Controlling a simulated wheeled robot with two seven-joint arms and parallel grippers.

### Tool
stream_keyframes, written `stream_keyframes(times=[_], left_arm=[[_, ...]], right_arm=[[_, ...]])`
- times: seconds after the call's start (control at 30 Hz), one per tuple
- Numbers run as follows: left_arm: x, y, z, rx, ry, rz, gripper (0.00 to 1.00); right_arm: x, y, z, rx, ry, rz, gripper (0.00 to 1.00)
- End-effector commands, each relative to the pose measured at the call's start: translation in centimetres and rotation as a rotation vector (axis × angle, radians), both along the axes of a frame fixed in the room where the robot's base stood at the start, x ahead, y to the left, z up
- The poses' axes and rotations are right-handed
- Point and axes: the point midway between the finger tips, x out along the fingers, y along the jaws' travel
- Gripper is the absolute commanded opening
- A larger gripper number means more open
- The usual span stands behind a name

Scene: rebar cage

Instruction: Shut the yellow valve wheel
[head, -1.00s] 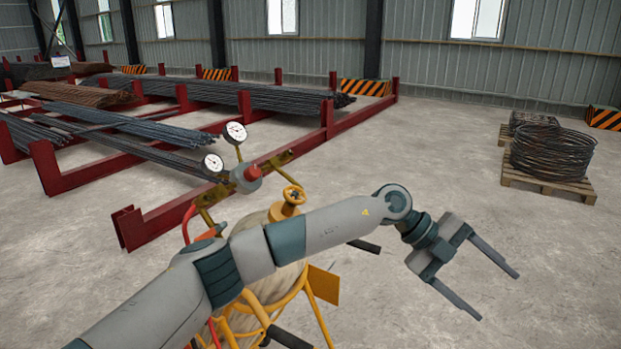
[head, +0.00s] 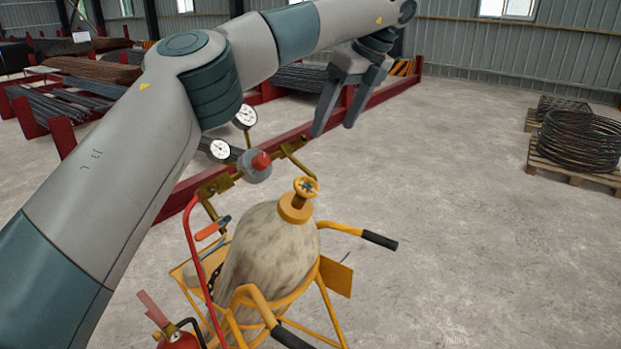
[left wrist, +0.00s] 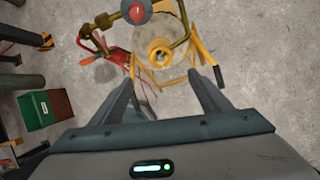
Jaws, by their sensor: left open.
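The yellow valve wheel (head: 306,187) sits on top of a worn, pale gas cylinder (head: 268,250) that stands in a yellow cart. It also shows in the left wrist view (left wrist: 160,54), ahead of and between my fingers. My left gripper (head: 333,130) is open and empty. It hangs pointing down, above the wheel and apart from it. In the left wrist view its two fingers (left wrist: 167,80) stand wide apart. My right gripper is in neither view.
A regulator with a red knob (head: 261,161) and two dial gauges (head: 245,116) is beside the wheel. A black-gripped cart handle (head: 380,240) sticks out right. A red extinguisher (head: 178,338) is at the front.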

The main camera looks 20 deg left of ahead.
Motion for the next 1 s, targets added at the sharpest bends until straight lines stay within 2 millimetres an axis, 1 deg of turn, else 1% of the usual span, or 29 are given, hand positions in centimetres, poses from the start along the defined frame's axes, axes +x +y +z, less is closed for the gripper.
stream_keyframes(times=[0.27, 0.47, 0.67, 1.0], left_arm=[[0.0, 0.0, -0.2, -0.003, 0.002, -0.004, 0.71], [0.2, 0.4, -1.2, -0.002, 0.005, -0.005, 0.71], [0.5, 1.4, -3.4, -0.003, 0.006, -0.006, 0.71], [1.2, 3.6, -8.8, -0.004, 0.006, -0.006, 0.71]], right_arm=[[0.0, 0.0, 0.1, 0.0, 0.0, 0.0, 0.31], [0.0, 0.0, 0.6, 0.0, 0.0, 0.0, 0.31], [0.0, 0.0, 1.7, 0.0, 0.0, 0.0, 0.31], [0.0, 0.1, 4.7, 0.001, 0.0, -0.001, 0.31]])
